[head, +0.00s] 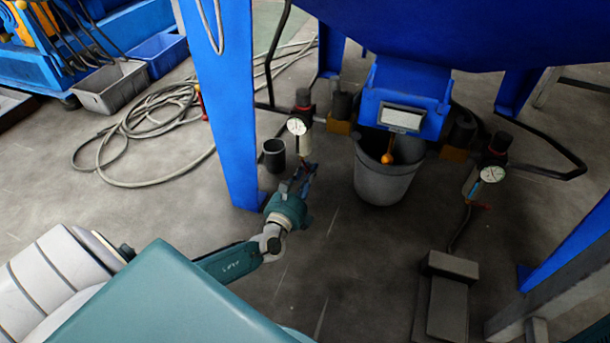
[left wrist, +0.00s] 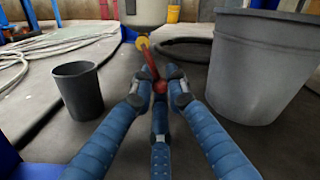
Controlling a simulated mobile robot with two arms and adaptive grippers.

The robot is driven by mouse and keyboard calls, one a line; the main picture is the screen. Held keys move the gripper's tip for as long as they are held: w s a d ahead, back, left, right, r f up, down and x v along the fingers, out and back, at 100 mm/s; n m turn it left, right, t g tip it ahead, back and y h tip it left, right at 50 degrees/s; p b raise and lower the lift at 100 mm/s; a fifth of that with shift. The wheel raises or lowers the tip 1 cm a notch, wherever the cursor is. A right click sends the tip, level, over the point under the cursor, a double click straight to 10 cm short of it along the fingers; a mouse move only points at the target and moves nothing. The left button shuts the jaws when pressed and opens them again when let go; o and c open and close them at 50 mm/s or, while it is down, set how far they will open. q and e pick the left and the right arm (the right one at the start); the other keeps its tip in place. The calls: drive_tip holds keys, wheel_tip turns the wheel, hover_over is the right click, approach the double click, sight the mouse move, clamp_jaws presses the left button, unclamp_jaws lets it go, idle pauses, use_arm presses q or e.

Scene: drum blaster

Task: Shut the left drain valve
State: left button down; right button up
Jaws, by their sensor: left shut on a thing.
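The left drain valve shows in the left wrist view as a yellow fitting (left wrist: 143,43) under a pale bowl (left wrist: 146,12). Its red lever (left wrist: 151,64) slants down towards me and ends in a red knob (left wrist: 160,87). My left gripper (left wrist: 160,90) is shut on the lever's knob end, with its blue fingers on either side and one below. In the head view my left gripper (head: 300,180) is beneath the left filter unit with the round gauge (head: 296,127). My right gripper is not in view.
A small dark cup (head: 274,155) stands left of my left gripper, and a large grey bucket (head: 383,182) stands to its right. A blue leg (head: 225,110) rises close by on the left. A second gauge unit (head: 492,174) and a floor pedal (head: 447,290) are at right.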

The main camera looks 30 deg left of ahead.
use_arm(q)
drive_tip(key=shift+w+d+r+n+y+b, duration=0.15)
drive_tip(key=shift+d+r+n+b, duration=0.45)
drive_tip(key=shift+n, duration=1.7)
drive_tip(key=shift+w+d+r+n+y+b, duration=0.1)
drive_tip(key=shift+d+r+n+b, duration=0.25)
drive_tip(key=shift+r+n, duration=1.25)
drive_tip(key=shift+w+d+r+n+y+b, duration=0.25)
drive_tip(key=shift+d+n, duration=0.35)
drive_tip(key=shift+n, duration=2.4)
drive_tip(key=shift+s+f, duration=0.15)
drive_tip(key=c, duration=1.7)
unclamp_jaws()
drive_tip(key=v, duration=1.2)
drive_tip(key=shift+a, duration=0.1)
